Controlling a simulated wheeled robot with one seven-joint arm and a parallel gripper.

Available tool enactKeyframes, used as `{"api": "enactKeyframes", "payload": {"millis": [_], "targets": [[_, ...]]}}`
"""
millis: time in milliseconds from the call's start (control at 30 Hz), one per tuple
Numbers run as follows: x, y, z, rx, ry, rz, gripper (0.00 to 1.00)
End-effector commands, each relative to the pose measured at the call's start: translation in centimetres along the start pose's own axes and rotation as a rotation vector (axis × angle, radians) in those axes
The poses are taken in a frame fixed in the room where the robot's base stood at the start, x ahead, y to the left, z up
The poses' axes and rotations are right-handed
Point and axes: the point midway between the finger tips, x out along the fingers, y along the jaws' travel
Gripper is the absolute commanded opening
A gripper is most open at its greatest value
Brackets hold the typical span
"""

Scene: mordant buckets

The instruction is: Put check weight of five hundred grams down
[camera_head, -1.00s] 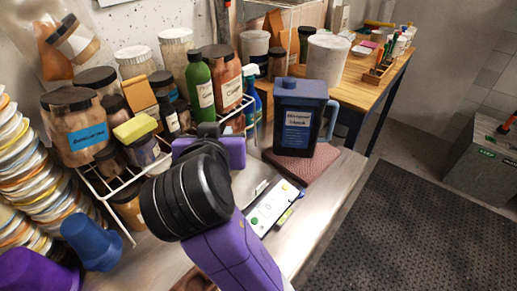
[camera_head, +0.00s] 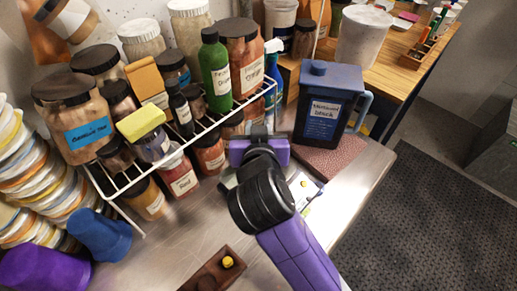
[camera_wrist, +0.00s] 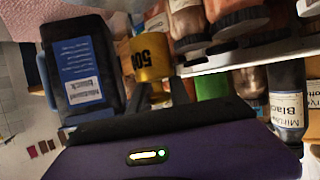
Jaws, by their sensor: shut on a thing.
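The check weight (camera_wrist: 152,57) is a gold cylinder marked "500", seen in the wrist view between the fingertips of my gripper (camera_wrist: 160,88). My gripper is shut on it. In the head view the purple and black wrist of my gripper (camera_head: 260,140) is over the bench, left of the dark jug and in front of the wire rack; the weight is hidden there. I cannot tell its height above the bench.
A dark jug (camera_head: 325,105) stands on a reddish mat (camera_head: 330,160). A white device (camera_head: 302,190) lies partly behind my arm. A wooden block (camera_head: 212,270) with a small yellow knob is at the front. The wire rack (camera_head: 128,178) holds jars and bottles.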

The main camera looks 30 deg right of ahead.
Motion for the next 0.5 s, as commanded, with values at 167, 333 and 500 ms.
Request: {"api": "enactKeyframes", "payload": {"millis": [167, 333, 500], "targets": [[1.1, 0.0, 2.8, -0.001, 0.000, 0.000, 0.00], [1.6, 0.0, 3.7, 0.001, 0.003, 0.001, 0.00], [2.4, 0.0, 5.8, -0.002, 0.000, 0.000, 0.00]]}}
